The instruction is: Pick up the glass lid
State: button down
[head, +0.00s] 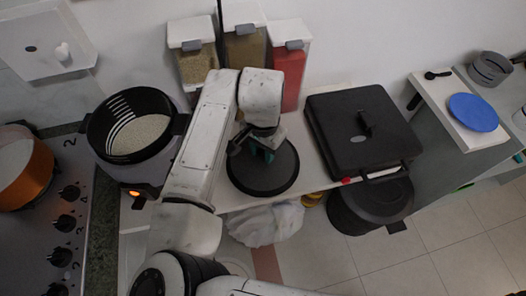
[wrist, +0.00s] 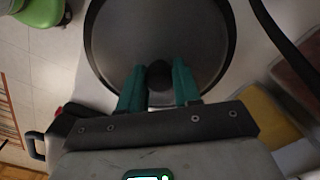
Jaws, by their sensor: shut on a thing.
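The lid (head: 262,183) is a dark, round disc with a raised rim, at the white counter's middle in the head view. It fills the top of the wrist view (wrist: 160,30). Its small dark knob (wrist: 158,72) sits between the two teal fingers of my gripper (wrist: 157,88). My gripper (head: 258,151) is over the lid in the head view and is shut on the knob. The fingers and arm hide part of the lid. I cannot tell whether the lid rests on the counter or is slightly raised.
Spice dispensers (head: 245,50) stand behind the lid against the wall. A black grill (head: 350,120) is to the right, with a dark pot (head: 370,205) below it. A rice cooker (head: 135,135) is on the left, beside the stove (head: 60,215). A white bag (head: 265,224) is below the counter edge.

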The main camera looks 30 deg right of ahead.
jog(key=shift+r, duration=0.2)
jog(key=s+d+r+b, duration=0.2)
jog(key=s+r, duration=1)
jog(key=s, duration=0.1)
jog(key=shift+s+d+r, duration=0.15)
jog(key=shift+s+d, duration=0.15)
jog(key=shift+s, duration=0.1)
